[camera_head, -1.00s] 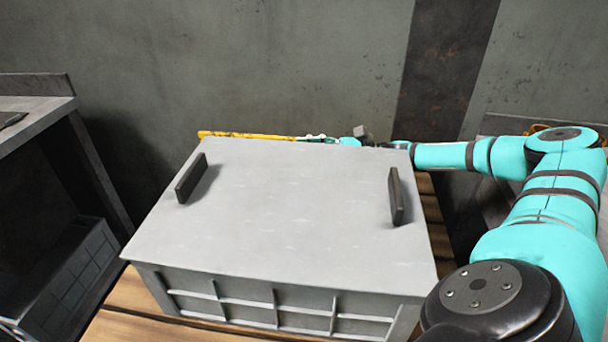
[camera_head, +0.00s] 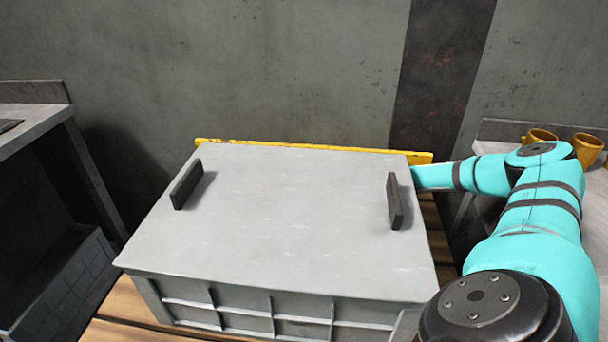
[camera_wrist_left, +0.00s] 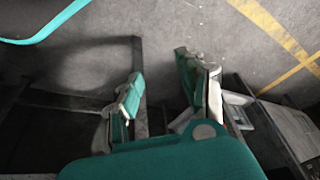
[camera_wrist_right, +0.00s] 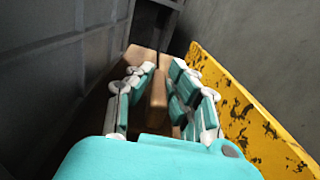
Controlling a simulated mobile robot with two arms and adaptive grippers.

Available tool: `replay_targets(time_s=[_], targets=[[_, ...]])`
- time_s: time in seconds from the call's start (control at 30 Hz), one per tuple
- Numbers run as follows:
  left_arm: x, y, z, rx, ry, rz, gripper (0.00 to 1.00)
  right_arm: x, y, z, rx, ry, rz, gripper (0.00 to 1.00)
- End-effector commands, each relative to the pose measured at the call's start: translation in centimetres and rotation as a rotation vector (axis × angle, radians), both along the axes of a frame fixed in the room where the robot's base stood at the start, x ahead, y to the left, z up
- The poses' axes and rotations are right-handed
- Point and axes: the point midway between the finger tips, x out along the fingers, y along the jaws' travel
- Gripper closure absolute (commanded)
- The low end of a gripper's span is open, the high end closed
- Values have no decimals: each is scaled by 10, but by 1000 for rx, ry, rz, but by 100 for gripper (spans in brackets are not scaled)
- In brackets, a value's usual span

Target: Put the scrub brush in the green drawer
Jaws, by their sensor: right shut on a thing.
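My right gripper (camera_wrist_right: 160,88) is down between the grey crate's dark wall and a yellow board, in the right wrist view. Its fingers are shut on a narrow brown, wooden-looking piece (camera_wrist_right: 157,102); I cannot tell if this is the scrub brush. In the head view this gripper is hidden behind the grey crate. My left gripper (camera_wrist_left: 168,88) shows only in the left wrist view, with fingers apart and nothing between them. I do not see a green drawer.
The large grey lidded crate (camera_head: 290,215) with two dark handles stands on wooden slats. The yellow board (camera_head: 225,143) runs behind it, near the wall. A right-hand table holds yellow mugs (camera_head: 587,149). A grey table (camera_head: 35,133) stands at left, with a crate below.

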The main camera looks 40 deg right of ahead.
Motion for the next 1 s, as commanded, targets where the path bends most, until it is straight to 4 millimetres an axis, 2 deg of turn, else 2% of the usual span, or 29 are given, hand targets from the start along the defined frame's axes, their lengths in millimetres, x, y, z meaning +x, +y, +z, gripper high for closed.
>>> replay_targets(time_s=[0.07,0.1,0.27,0.6,0.7,0.87,1.0], targets=[[2,-1,0,-2,-11,-2,60,0,0,0,1,-1,0,100],[4,-1,1,-4,-19,-2,60,0,0,-1,0,0,0,83],[5,-2,1,-5,-22,-2,60,0,0,0,0,0,0,62],[3,-2,2,-3,-13,-3,60,0,0,1,0,0,0,61],[-8,1,0,6,44,1,60,0,0,3,0,0,0,61],[-7,1,-4,5,37,1,60,-27,-22,-1,-4,6,-4,61],[6,-2,-2,-6,-23,-4,60,-52,-42,-1,-3,7,-3,61]])
